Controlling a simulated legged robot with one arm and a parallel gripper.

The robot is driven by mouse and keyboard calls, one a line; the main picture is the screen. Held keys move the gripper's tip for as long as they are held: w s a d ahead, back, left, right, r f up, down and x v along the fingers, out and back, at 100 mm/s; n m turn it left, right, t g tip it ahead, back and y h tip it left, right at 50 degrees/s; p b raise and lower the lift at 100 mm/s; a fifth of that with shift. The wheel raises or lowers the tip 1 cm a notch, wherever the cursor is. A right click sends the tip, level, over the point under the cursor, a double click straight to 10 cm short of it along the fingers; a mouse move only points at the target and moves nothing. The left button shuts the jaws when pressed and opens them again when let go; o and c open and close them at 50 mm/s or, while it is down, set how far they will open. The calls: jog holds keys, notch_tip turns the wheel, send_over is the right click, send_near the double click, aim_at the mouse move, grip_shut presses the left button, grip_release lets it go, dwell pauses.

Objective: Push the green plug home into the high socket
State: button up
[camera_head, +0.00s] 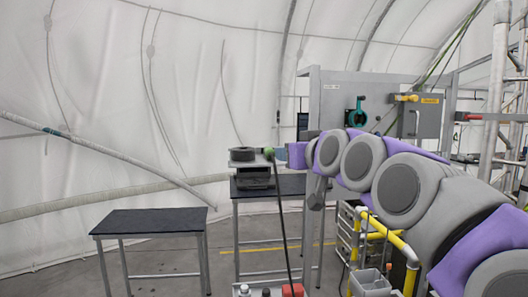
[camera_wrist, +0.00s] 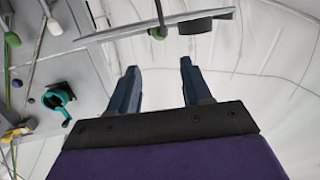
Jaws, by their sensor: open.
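The green plug (camera_head: 268,152) is at the right edge of a thin plate that also carries a dark disc, with a black cable hanging from it. In the wrist view the green plug (camera_wrist: 158,33) shows beyond the fingertips, between their lines. My gripper (camera_head: 281,155) is just right of the plug in the head view. In the wrist view my gripper (camera_wrist: 158,66) has its two blue fingers apart with nothing between them. Whether the plug touches the plate is unclear. I cannot identify the high socket; a teal ring-shaped fitting (camera_head: 357,114) is on the grey panel.
The dark disc (camera_head: 242,153) and plate sit above a dark box (camera_head: 254,177) on a table. A low empty table (camera_head: 150,222) stands at left. The grey panel (camera_head: 335,97) bears a box with a yellow handle. Yellow rails and scaffold poles are at right.

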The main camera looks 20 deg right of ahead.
aim_at(274, 152)
jog(key=w, duration=0.3)
jog(key=w+d+f, duration=0.1)
jog(key=w, duration=0.2)
jog(key=w+d, duration=0.1)
jog(key=w, duration=0.2)
jog(key=shift+d+f+p, duration=0.1)
jog(key=shift+f+p, duration=0.2)
jog(key=shift+p, duration=0.05)
jog(key=shift+w+a, duration=0.3)
jog(key=shift+a, duration=0.35)
jog(key=shift+w+a, duration=0.2)
jog(key=shift+w, duration=0.15)
jog(key=w, duration=0.2)
jog(key=w+f, duration=0.1)
jog(key=shift+w+d+p, duration=0.25)
jog(key=shift+p, duration=0.1)
jog(key=shift+w+d, duration=0.2)
jog(key=shift+w, duration=0.05)
jog(key=shift+s+d, duration=0.15)
jog(key=shift+d, duration=0.15)
jog(key=shift+c, duration=0.2)
jog(key=shift+a, duration=0.4)
jog(key=c, duration=0.4)
jog(key=shift+a, duration=0.1)
jog(key=c, duration=0.3)
grip_shut()
jog(key=shift+d, duration=0.25)
